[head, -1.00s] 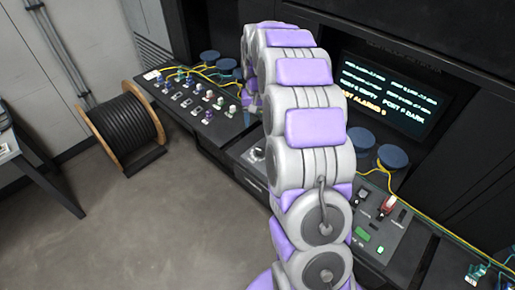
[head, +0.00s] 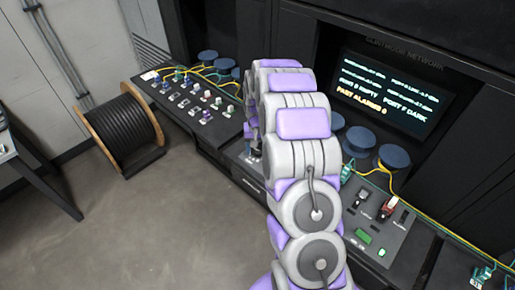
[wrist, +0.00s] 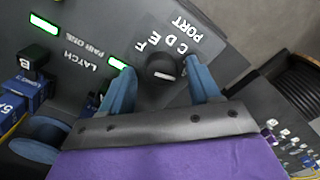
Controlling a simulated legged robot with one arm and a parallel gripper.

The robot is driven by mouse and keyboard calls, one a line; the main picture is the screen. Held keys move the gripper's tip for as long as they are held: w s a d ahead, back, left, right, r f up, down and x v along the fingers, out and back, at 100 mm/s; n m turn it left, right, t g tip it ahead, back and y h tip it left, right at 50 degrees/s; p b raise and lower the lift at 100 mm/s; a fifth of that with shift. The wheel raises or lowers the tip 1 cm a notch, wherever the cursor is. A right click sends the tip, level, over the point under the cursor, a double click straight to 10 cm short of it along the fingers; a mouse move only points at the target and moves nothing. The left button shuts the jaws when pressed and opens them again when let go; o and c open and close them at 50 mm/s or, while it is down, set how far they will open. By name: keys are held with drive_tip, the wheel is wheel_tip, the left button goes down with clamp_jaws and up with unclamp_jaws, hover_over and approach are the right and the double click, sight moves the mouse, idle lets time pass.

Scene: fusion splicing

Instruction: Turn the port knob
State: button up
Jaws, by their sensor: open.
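The port knob (wrist: 160,66) is a round black knob with a white mark, on a dark panel lettered PORT and C, D, E, F. My gripper (wrist: 160,64) is open, with one blue finger on each side of the knob in the wrist view. The left finger (wrist: 121,92) shows a gap to the knob, and so does the right finger (wrist: 203,80). Whether the fingertips reach down to the knob's height is hard to tell. In the head view my arm hides most of the gripper and the knob's panel.
Lit green windows (wrist: 118,62) and the LATCH and PAIR labels lie left of the knob. The cable reel (head: 122,128) stands on the floor. A screen (head: 388,95) shows port text.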

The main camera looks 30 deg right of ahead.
drive_tip(key=shift+d, duration=0.2)
drive_tip(key=shift+a, duration=0.4)
drive_tip(key=c, duration=0.5)
drive_tip(key=shift+d, duration=0.15)
drive_tip(key=c, duration=0.5)
drive_tip(key=shift+c, duration=0.2)
